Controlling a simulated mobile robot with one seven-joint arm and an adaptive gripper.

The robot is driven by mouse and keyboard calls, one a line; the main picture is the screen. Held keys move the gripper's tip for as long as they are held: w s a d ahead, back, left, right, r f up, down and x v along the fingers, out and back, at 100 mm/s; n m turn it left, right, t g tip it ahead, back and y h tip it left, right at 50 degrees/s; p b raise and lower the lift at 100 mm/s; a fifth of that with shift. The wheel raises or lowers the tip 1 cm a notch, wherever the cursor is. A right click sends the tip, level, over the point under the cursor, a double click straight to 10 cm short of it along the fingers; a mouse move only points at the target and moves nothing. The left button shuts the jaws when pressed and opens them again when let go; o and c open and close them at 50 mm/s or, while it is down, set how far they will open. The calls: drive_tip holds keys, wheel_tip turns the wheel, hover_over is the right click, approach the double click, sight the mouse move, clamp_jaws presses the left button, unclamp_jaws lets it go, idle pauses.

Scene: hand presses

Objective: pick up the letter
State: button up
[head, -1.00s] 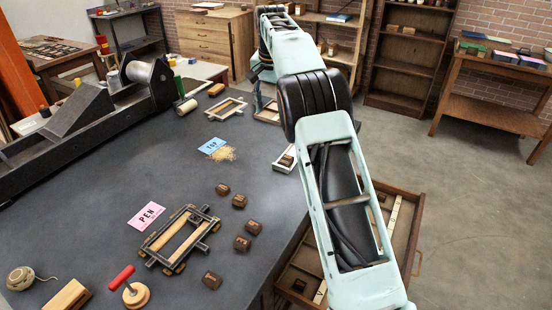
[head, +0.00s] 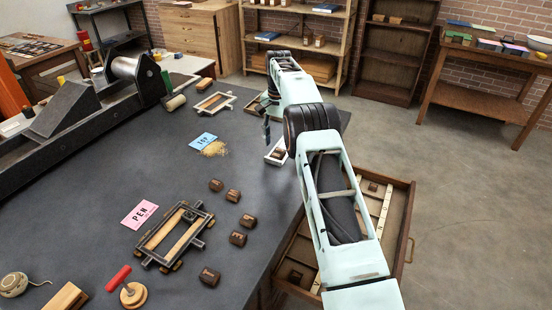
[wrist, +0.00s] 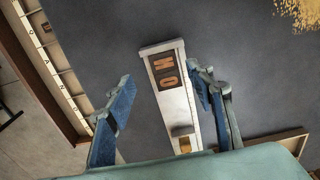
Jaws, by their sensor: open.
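Several dark wooden letter blocks (head: 232,196) lie loose on the grey table beside the wooden frame. Which one the task means I cannot tell. A pale narrow tray (head: 268,157) near the table's right edge holds dark blocks (head: 278,153). In the wrist view this tray (wrist: 179,104) holds two letter blocks (wrist: 165,71) at its far end, one reading like O, the other like H or N. My gripper (wrist: 163,95) is open, its blue fingers on either side of the tray with nothing gripped. In the head view, my gripper (head: 267,133) is above the tray, partly hidden by my arm.
An open drawer (head: 398,222) with lettered strips juts out at the table's right. A wooden frame (head: 175,236), a pink PEN card (head: 139,214), a blue card (head: 202,139) and yellowish crumbs (head: 215,148) lie on the table. A dark press (head: 75,120) stands at left.

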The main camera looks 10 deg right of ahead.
sight(276, 155)
drive_tip(key=shift+a+f+p, duration=0.2)
drive_tip(key=shift+f, duration=0.95)
drive_tip(key=shift+a+f+p, duration=0.15)
drive_tip(key=shift+f+p, duration=0.05)
drive_tip(key=shift+f, duration=0.95)
drive_tip(key=c, duration=0.9)
